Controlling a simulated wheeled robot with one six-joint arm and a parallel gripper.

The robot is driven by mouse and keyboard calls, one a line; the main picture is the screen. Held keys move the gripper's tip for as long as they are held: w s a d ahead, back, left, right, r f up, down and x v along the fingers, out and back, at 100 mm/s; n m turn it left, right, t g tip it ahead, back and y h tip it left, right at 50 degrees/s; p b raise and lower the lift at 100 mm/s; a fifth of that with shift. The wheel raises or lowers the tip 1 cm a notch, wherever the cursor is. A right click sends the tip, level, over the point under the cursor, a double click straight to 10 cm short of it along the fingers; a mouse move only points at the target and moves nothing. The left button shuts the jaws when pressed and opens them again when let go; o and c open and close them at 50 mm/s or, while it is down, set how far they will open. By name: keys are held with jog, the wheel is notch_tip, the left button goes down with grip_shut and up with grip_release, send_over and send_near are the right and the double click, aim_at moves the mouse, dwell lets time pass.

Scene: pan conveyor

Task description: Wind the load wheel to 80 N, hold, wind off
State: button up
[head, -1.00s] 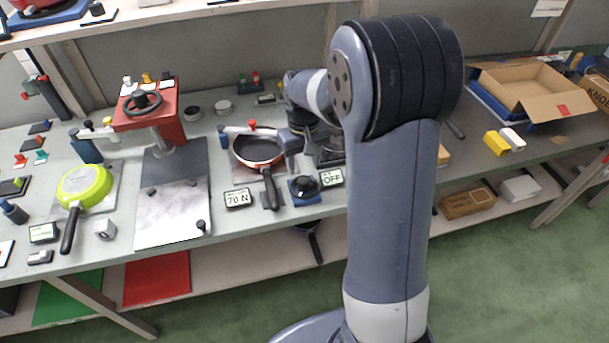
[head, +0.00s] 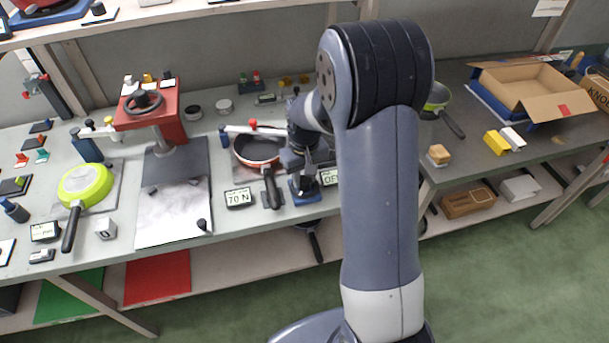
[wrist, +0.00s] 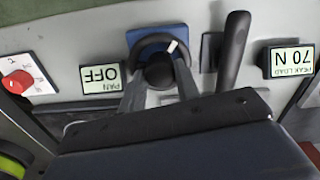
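The load wheel is a dark round knob (wrist: 160,70) with a white mark, on a blue base (wrist: 148,38) at the bench's front edge. In the head view, my gripper (head: 302,178) is over the blue base and hides most of the knob. In the wrist view, my gripper (wrist: 160,78) has its fingers apart, one on each side of the knob; finger contact is not clear. The pan display (wrist: 101,76) reads OFF. A red pan (head: 258,150) sits in the tester.
The red pan's black handle (wrist: 234,50) points to the bench edge, close beside the knob. A red dial (wrist: 16,82) is on the other side in the wrist view. A green pan (head: 85,186) and red press (head: 150,118) stand at left. Another pan (head: 437,96) is behind my arm.

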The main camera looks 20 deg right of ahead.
aim_at(304, 179)
jog(key=c, duration=0.5)
jog(key=shift+m+b, duration=0.45)
jog(key=shift+m, duration=2.15)
jog(key=o, duration=1)
jog(key=shift+r, duration=0.1)
notch_tip(304, 179, up, 11)
